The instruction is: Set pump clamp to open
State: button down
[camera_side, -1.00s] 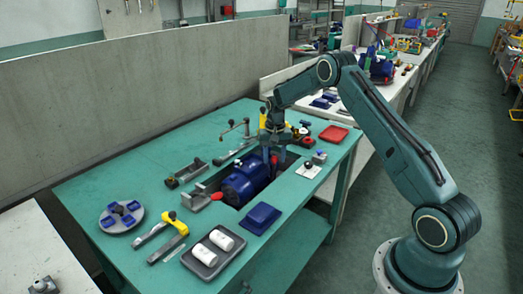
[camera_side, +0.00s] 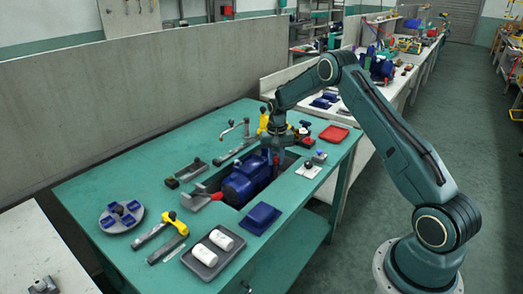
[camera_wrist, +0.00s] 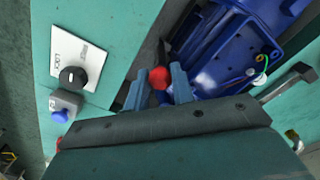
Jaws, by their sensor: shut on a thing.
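The blue pump (camera_side: 240,187) lies in a recess of the green bench. It also shows in the wrist view (camera_wrist: 225,50). My gripper (camera_side: 274,156) is lowered at the pump's far right end. In the wrist view my gripper (camera_wrist: 158,84) has its two fingers on either side of a red knob (camera_wrist: 158,77), shut on it. The knob looks like the end of the clamp's handle; the rest of the handle is mostly hidden. A grey bar (camera_side: 236,153) reaches along the back of the pump. Another red-tipped grey clamp (camera_side: 205,197) sits at the pump's near left end.
A switch plate with a black dial (camera_wrist: 73,76) and a grey box with a blue button (camera_wrist: 61,115) lie beside the recess. A blue block (camera_side: 260,217), a grey tray (camera_side: 212,252) with white cylinders and a red tray (camera_side: 334,133) surround it.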

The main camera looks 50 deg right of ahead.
jog(key=shift+s, duration=1.4)
jog(key=c, duration=1.2)
grip_release()
jog(key=shift+r, duration=0.1)
notch_tip(320, 180, up, 14)
jog(key=shift+f, duration=0.15)
